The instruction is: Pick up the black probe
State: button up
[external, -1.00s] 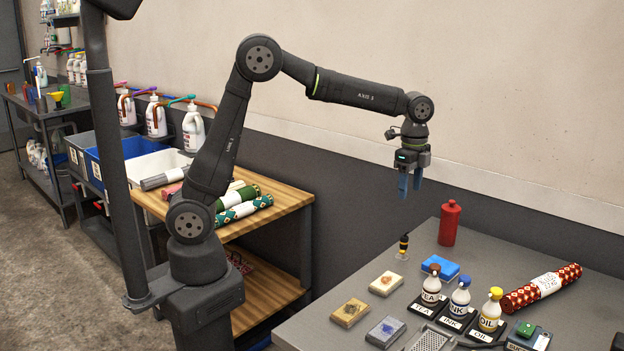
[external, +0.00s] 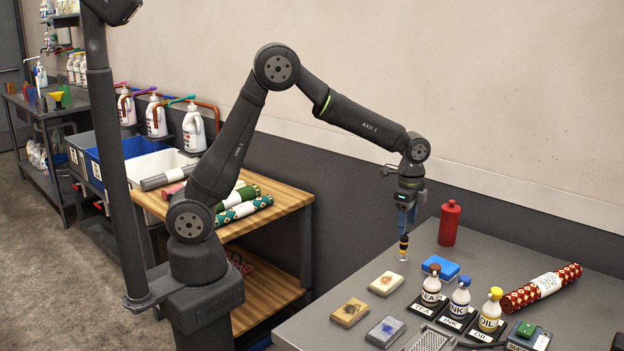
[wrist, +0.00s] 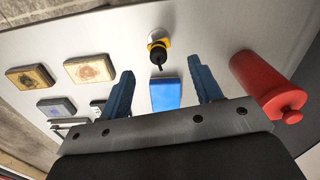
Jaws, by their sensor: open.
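The black probe (external: 403,243) stands upright at the table's back left, with a yellow-orange band and a pale lower end. In the wrist view the probe (wrist: 157,50) shows black top first, beyond the fingertips and roughly centred between them. My gripper (external: 406,228) points down with its blue fingers just above the top of the probe. In the wrist view my gripper (wrist: 159,76) has its two fingers spread apart with nothing held between them. I cannot tell whether the fingertips overlap the probe's top in height.
A red bottle (external: 449,223) stands to the right of the probe. A blue block (external: 440,268), several stained swatch blocks (external: 386,283) and labelled bottles (external: 460,298) sit nearer the front. A rolled rug (external: 541,288) lies at the right. The table around the probe is clear.

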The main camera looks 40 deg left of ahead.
aim_at(405, 236)
jog(key=shift+s+f, duration=0.1)
jog(key=shift+f, duration=3.4)
jog(key=c, duration=1.1)
jog(key=shift+r, duration=0.15)
jog(key=shift+c, duration=0.2)
